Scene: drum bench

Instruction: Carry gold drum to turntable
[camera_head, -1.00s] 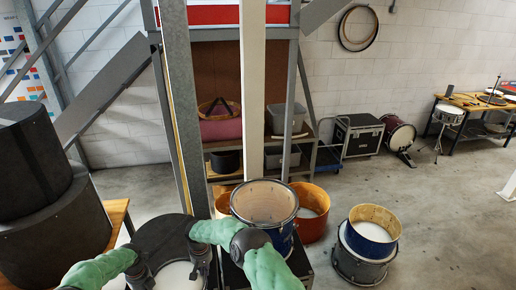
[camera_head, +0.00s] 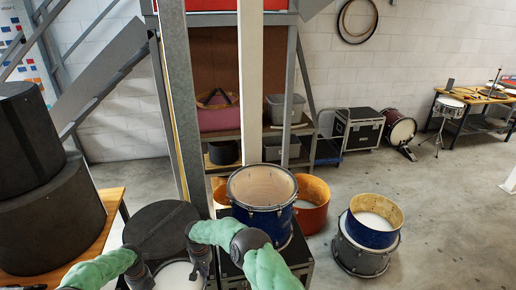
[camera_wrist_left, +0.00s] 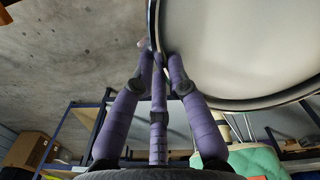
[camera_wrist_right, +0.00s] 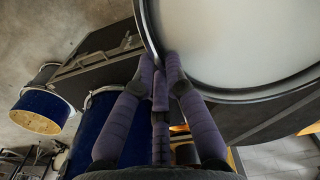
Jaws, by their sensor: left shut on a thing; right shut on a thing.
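The drum (camera_head: 178,276) that both my grippers hold shows a white head and dark rim at the bottom of the head view. Its shell is mostly hidden, so I cannot confirm a gold colour. My left gripper (camera_head: 140,277) is shut on its left rim. My right gripper (camera_head: 199,258) is shut on its right rim. The white head fills the upper right of the left wrist view (camera_wrist_left: 235,40) and of the right wrist view (camera_wrist_right: 235,40). A flat round disc (camera_head: 490,97) on the far-right workbench may be the turntable; I cannot tell for sure.
A black round case (camera_head: 160,228) stands just beyond the held drum. A blue drum (camera_head: 262,188) sits on a black case (camera_head: 298,258) to its right. A blue drum on a grey one (camera_head: 372,222) stands on the floor. The floor at right is mostly clear.

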